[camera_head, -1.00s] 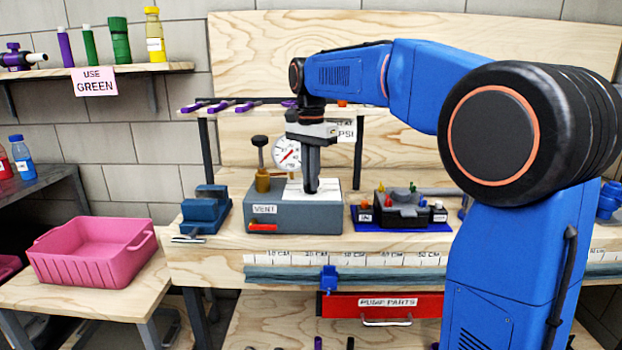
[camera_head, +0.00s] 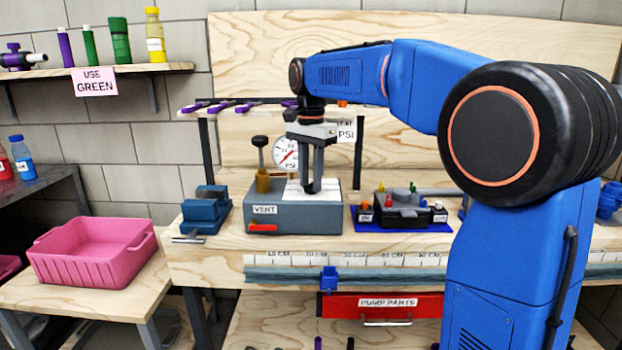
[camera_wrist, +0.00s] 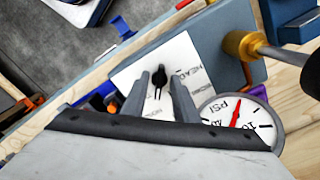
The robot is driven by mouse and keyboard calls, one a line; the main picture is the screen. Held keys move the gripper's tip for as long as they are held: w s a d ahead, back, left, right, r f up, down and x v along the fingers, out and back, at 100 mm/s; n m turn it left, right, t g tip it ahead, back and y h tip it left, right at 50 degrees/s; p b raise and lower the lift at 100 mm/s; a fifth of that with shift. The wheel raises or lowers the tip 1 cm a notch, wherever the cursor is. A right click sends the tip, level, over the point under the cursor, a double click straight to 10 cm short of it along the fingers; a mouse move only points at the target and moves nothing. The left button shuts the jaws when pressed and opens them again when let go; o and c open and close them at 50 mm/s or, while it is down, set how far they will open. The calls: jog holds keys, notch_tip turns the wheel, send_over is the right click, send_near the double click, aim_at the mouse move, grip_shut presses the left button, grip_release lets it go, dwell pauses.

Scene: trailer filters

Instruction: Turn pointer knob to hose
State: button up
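The black pointer knob (camera_wrist: 160,78) sits on a white label plate (camera_wrist: 128,76) on top of the grey-blue pump box (camera_head: 290,217). In the wrist view, HEAD is printed on the plate to the right of the knob; other small words near its lower edge are hard to read. My gripper (camera_wrist: 162,88) is open, with one finger on each side of the knob and gaps showing; contact is not visible.
A pressure gauge (camera_head: 286,154) and a brass-based plunger (camera_head: 262,181) stand close to the left of my gripper. A blue vise (camera_head: 205,212) stands left of the box. A blue mat (camera_head: 385,228) with small parts lies to the right. A shelf rail runs behind.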

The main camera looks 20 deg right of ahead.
jog(key=shift+n, duration=0.3)
